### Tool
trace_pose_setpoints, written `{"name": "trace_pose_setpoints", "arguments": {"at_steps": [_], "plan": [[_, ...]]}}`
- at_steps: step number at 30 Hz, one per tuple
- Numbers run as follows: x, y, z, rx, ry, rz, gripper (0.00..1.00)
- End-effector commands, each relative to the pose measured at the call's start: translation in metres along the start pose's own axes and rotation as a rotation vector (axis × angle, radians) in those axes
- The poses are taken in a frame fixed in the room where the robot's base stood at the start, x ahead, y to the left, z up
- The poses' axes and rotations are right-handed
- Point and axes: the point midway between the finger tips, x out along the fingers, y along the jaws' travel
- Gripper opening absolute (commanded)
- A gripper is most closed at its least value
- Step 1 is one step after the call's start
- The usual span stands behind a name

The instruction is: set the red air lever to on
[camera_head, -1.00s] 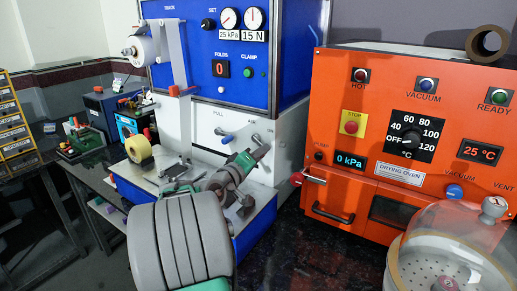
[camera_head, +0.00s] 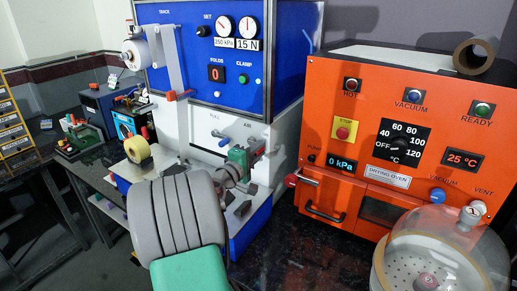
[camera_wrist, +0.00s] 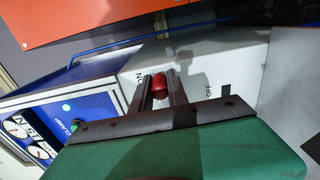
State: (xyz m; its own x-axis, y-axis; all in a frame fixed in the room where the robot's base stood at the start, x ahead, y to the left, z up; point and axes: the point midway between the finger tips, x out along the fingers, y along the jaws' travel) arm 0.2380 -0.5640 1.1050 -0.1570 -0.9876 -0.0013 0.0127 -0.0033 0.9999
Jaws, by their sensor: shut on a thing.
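The red air lever's knob (camera_wrist: 159,87) sits between the two fingers of my gripper (camera_wrist: 161,80) in the wrist view. My gripper is shut on it. The knob stands close to the ON label (camera_wrist: 140,78), and the OFF label (camera_wrist: 208,89) is farther to the right. The pressure dial (camera_head: 223,27) on the blue machine (camera_head: 195,70) reads 250 kPa.
The orange drying oven (camera_head: 340,120) stands right of the machine. A clear vacuum dome (camera_head: 440,250) stands in front of the oven. A blue tube (camera_wrist: 150,36) crosses above the white panel.

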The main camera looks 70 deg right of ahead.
Motion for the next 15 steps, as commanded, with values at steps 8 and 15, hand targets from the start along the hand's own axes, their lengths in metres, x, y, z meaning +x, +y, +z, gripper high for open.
{"name": "trace_pose_setpoints", "arguments": {"at_steps": [8, 15], "plan": [[0.0, 0.0009, -0.0001, -0.003, 0.0, 0.002, 0.0], [0.0, 0.001, -0.0001, -0.002, 0.0, 0.002, 0.32]]}}
